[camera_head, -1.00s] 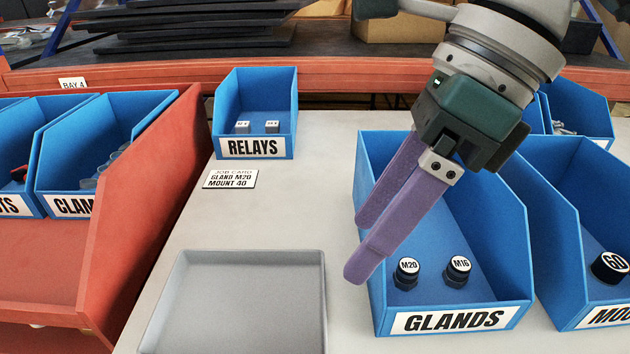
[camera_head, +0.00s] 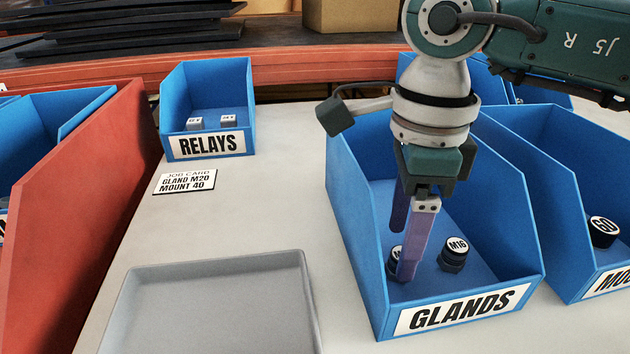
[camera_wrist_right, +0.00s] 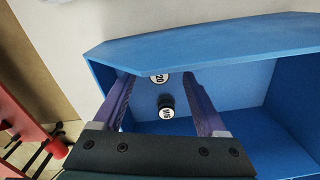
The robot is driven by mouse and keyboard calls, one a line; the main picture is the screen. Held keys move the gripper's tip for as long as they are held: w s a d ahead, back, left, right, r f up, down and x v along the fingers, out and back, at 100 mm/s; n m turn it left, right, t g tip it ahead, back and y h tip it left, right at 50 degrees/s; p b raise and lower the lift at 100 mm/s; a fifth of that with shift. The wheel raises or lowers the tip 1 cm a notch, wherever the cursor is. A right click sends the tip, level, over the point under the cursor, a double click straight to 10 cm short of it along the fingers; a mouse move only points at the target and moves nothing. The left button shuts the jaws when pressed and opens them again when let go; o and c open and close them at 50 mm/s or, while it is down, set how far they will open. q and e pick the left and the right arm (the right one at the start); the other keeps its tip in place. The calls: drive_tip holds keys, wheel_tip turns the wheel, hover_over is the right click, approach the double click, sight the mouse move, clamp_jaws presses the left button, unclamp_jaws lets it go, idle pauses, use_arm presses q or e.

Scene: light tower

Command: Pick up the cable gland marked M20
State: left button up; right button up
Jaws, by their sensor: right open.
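The M20 cable gland (camera_head: 393,259), black with a white top label, stands in the blue GLANDS bin (camera_head: 462,312). A finger of my right gripper (camera_head: 402,252) hides most of it in the head view. The gripper is open and points down into the bin, its purple fingers at the gland. In the right wrist view the M20 gland (camera_wrist_right: 159,77) shows between the fingers, partly cut off by the bin wall. The M16 gland (camera_head: 454,254) stands to its right and also shows between the fingers in the wrist view (camera_wrist_right: 167,109). My left gripper is not in view.
A grey tray (camera_head: 215,268) lies left of the GLANDS bin. The RELAYS bin (camera_head: 207,145) and a job card reading GLAND M20, MOUNT 40 (camera_head: 185,182) are behind it. A bin with a part marked 60 (camera_head: 604,231) stands close on the right. The bin walls are high around my fingers.

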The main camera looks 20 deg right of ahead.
wheel_tip(320, 180, down, 3)
drive_tip(key=shift+s+d+f, duration=0.1)
drive_tip(key=shift+f, duration=0.05)
drive_tip(key=shift+c, duration=0.4)
clamp_jaws()
